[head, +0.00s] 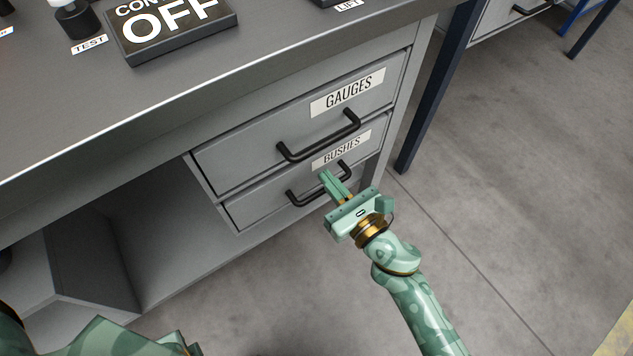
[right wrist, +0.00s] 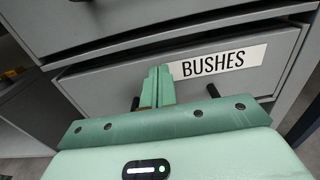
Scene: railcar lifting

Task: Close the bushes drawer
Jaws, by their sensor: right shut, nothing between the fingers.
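The bushes drawer (head: 262,205) is the lower grey drawer under the bench, with a white BUSHES label and a black bar handle (head: 305,197). It also shows in the right wrist view (right wrist: 110,88), with a narrow dark gap along its top edge. Its front looks close to the cabinet frame; I cannot tell whether it is fully flush. My right gripper (head: 325,175) is shut and empty, its fingertips in front of the drawer by the label and handle. In the right wrist view its fingers (right wrist: 157,75) hide part of the handle. I cannot tell whether they touch the front.
The gauges drawer (head: 235,157) sits directly above and looks shut, with its handle (head: 320,137) standing out. The bench top (head: 60,130) overhangs the drawers and carries a sign (head: 175,30). An open shelf space lies left of the drawers. The floor (head: 500,200) at right is clear.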

